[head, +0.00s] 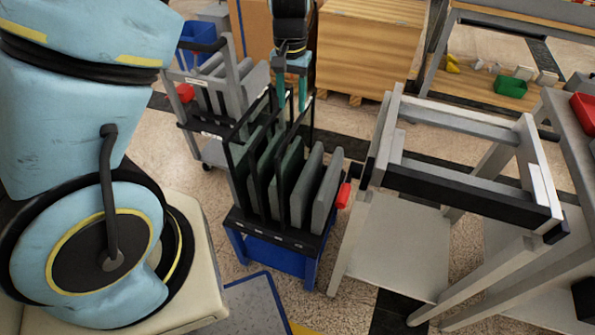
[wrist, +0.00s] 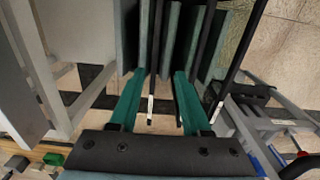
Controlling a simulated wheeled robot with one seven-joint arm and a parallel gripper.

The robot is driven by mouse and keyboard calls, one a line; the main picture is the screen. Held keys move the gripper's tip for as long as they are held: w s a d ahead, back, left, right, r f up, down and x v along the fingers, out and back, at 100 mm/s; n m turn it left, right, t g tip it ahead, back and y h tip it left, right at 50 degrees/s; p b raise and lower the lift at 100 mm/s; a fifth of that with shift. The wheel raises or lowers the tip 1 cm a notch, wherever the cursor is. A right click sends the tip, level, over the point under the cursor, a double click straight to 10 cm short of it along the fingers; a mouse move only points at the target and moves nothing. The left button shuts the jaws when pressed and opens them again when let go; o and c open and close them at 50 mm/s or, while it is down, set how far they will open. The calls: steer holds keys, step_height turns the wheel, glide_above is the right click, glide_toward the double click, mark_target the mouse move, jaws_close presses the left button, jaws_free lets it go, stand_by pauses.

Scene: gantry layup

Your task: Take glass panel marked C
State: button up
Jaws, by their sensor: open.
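A rack (head: 272,235) with a black frame and blue base holds several upright panels. Some look dark green (head: 291,170) and others grey (head: 327,195). The small labels on its front edge are too small to read, so I cannot tell which panel is marked C. My gripper (head: 291,103) is above the back part of the rack, pointing down. In the wrist view its two teal fingers (wrist: 159,78) are spread apart. A grey-green panel (wrist: 171,42) and a black upright (wrist: 154,65) show between and beyond the fingertips. I cannot tell whether either finger touches them.
A grey frame stand (head: 455,190) is close on the rack's right. A grey cart (head: 215,115) with more panels stands behind left, near a blue bin (head: 200,40). Wooden crates (head: 365,50) are behind. A bench with a green bin (head: 510,87) is at back right.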

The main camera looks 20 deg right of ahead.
mark_target(297, 132)
steer(key=shift+s+d+f, duration=0.1)
steer(key=shift+d+f, duration=0.3)
step_height(297, 132, down, 5)
steer(key=shift+d+f, duration=0.1)
steer(key=shift+w+d+f+p, duration=0.15)
steer(key=shift+f+p, duration=0.3)
steer(key=shift+f, duration=0.9)
steer(key=shift+w+d+f+p, duration=0.15)
steer(key=shift+f+p, duration=0.3)
steer(key=shift+f, duration=0.9)
steer(key=shift+c, duration=0.2)
jaws_close()
